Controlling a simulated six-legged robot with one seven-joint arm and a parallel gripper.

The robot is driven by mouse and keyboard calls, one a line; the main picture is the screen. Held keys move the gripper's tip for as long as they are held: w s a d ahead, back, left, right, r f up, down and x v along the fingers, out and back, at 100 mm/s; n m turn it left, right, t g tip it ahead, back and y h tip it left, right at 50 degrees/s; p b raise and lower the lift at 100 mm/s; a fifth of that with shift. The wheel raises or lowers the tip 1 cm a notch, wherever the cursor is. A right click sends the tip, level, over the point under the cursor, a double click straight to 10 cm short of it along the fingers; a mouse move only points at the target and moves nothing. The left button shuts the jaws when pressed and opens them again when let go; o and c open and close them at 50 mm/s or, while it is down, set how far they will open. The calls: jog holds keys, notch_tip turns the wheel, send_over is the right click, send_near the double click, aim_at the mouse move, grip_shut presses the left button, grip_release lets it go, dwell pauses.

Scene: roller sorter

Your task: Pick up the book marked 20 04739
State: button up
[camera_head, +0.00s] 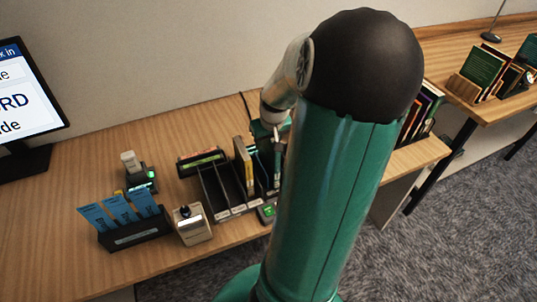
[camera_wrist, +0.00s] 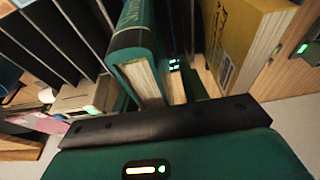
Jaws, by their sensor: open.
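A green book (camera_wrist: 140,50) stands in a slot of the black sorter (camera_wrist: 35,65), its spine and page edges facing my wrist camera. A thick yellow book (camera_wrist: 245,40) stands to its right. In the head view the yellow book (camera_head: 240,160) stands upright in the black sorter (camera_head: 212,190). I cannot read the number 20 04739 on either book. My gripper (camera_head: 270,130) is over the sorter's right part, partly hidden behind my arm. In the wrist view its dark front bar lies just below the green book; it is open, with its fingertips hard to make out.
A black holder (camera_head: 135,232) with blue cards and a beige box (camera_head: 192,224) stand left of the sorter. A monitor (camera_head: 25,90) is at the far left. More books (camera_head: 425,110) stand at the table's right end. The left front tabletop is clear.

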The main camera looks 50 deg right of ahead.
jog(key=shift+f, duration=0.25)
dwell(0.4)
grip_shut()
